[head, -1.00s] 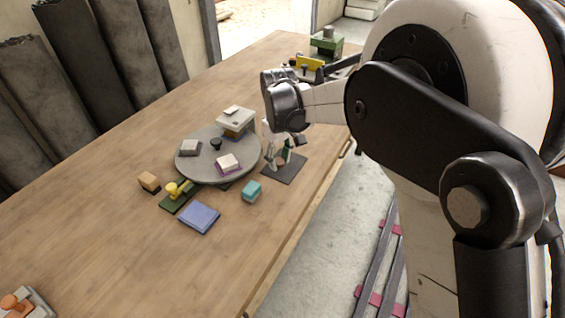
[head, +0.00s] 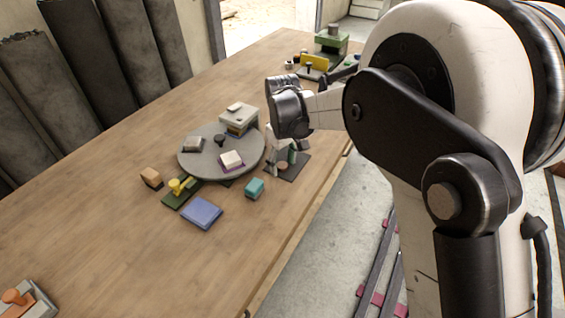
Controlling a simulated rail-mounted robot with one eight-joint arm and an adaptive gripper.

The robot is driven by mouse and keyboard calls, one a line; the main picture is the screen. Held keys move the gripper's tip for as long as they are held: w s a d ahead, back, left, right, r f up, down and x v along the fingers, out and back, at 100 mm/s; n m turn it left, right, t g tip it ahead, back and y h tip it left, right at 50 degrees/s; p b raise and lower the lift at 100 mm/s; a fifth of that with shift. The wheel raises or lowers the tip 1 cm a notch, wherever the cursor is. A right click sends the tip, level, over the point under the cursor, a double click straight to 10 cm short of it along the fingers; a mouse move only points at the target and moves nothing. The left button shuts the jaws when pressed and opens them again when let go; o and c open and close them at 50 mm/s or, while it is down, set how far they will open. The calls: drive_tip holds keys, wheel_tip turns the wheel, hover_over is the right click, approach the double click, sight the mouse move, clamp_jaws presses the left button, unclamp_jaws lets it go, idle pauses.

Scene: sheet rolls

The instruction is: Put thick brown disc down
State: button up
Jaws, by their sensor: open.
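A small brown disc (head: 283,166) shows low on the dark square mat (head: 298,168) near the right edge of the wooden table. My gripper (head: 280,158) points down just above the mat, with its fingers apart around or beside the disc. No hold on the disc shows. Its exact contact with the mat is too small to tell. A green upright piece (head: 292,153) stands close to the fingers, partly hidden.
A grey round turntable (head: 190,165) bearing several blocks is left of my gripper. A teal block (head: 254,187), a blue square (head: 202,212) and a tan block (head: 151,177) lie in front. The table's near left is mostly clear.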

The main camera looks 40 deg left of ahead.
sight(283, 165)
wheel_tip(283, 165, up, 12)
drive_tip(key=p, duration=0.2)
drive_tip(key=shift+r, duration=0.15)
drive_tip(key=shift+d, duration=0.1)
drive_tip(key=w+d+r+m+t, duration=0.15)
drive_tip(key=d+r, duration=0.25)
drive_tip(key=d, duration=0.7)
drive_tip(key=d+r+m+y, duration=0.1)
drive_tip(key=d+r+m, duration=0.25)
drive_tip(key=d, duration=0.65)
drive_tip(key=w+d+r+m+t, duration=0.15)
drive_tip(key=d+r, duration=0.35)
drive_tip(key=d, duration=0.6)
drive_tip(key=s+d+f+m+t, duration=0.1)
drive_tip(key=s+d+m, duration=0.2)
drive_tip(key=s+d, duration=0.2)
drive_tip(key=s+d+f+m+t, duration=0.1)
drive_tip(key=s+d, duration=0.5)
drive_tip(key=d, duration=0.6)
drive_tip(key=s+d+f+m+t+h, duration=0.1)
drive_tip(key=s+d+f+m+t, duration=0.1)
drive_tip(key=s+d+m, duration=0.3)
drive_tip(key=d, duration=0.3)
drive_tip(key=shift+s+d+f, duration=0.15)
drive_tip(key=shift+s+f, duration=0.1)
drive_tip(key=shift+s, duration=0.05)
